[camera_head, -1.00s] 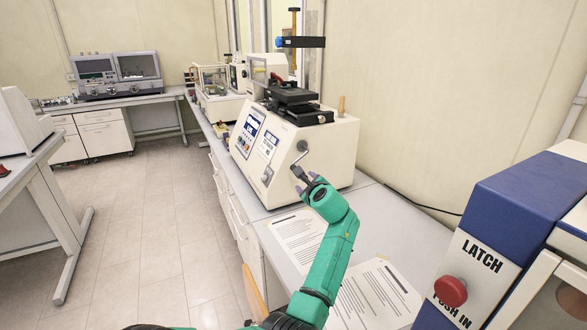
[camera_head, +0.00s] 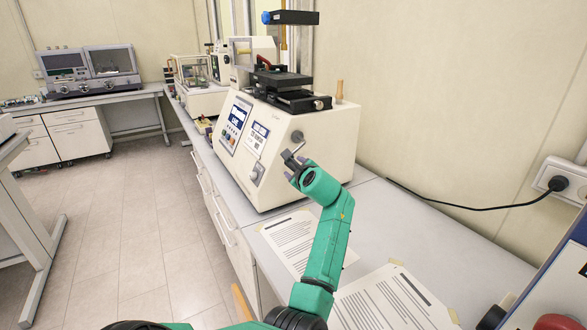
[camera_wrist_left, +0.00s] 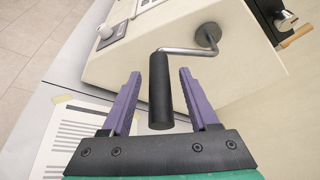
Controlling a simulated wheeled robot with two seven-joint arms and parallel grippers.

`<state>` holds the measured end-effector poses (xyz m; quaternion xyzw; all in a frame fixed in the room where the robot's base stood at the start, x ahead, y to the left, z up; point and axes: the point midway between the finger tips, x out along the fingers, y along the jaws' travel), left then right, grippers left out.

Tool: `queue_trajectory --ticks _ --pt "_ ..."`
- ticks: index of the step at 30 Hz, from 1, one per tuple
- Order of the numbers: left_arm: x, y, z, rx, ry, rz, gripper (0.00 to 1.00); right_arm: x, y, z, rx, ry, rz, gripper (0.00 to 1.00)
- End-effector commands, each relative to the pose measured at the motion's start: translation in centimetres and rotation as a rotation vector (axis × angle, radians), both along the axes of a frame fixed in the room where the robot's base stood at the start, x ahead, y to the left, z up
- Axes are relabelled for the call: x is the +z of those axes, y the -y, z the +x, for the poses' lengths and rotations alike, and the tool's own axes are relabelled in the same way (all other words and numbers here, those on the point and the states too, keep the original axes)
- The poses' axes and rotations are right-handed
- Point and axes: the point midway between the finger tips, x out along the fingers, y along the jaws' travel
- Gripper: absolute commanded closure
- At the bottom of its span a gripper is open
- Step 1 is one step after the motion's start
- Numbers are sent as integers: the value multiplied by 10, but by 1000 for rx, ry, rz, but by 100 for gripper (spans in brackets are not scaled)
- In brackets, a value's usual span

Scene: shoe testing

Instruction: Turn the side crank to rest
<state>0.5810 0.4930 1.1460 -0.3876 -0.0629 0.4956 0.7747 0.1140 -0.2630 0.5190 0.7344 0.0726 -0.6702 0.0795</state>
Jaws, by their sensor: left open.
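The side crank sits on the side wall of the cream testing machine (camera_head: 325,140). In the left wrist view its black handle (camera_wrist_left: 160,88) hangs from a bent metal rod (camera_wrist_left: 187,52) that runs to a round hub (camera_wrist_left: 208,35) on the machine. In the head view the crank (camera_head: 297,138) is small and partly covered by my gripper. My left gripper (camera_head: 294,172) is open at the crank. In the left wrist view its purple fingers (camera_wrist_left: 158,95) stand on both sides of the black handle, with a gap on each side. My right gripper is not in view.
Printed sheets (camera_head: 292,236) lie on the grey bench in front of the machine. A blue and white device (camera_head: 560,285) with a red knob stands at the lower right. A black cable (camera_head: 460,205) runs to a wall socket (camera_head: 558,183). A wooden handle (camera_head: 339,91) stands on the machine.

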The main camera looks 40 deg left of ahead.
Motion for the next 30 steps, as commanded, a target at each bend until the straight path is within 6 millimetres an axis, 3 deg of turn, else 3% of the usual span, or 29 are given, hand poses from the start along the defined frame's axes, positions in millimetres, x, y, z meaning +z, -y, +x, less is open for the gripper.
queue_trajectory --ticks 1,6,30 --pt "0 0 0 0 0 0 39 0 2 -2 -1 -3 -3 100" --pt "0 0 0 0 0 0 100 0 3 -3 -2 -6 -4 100" --pt "1 0 0 -1 0 2 100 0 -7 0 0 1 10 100"
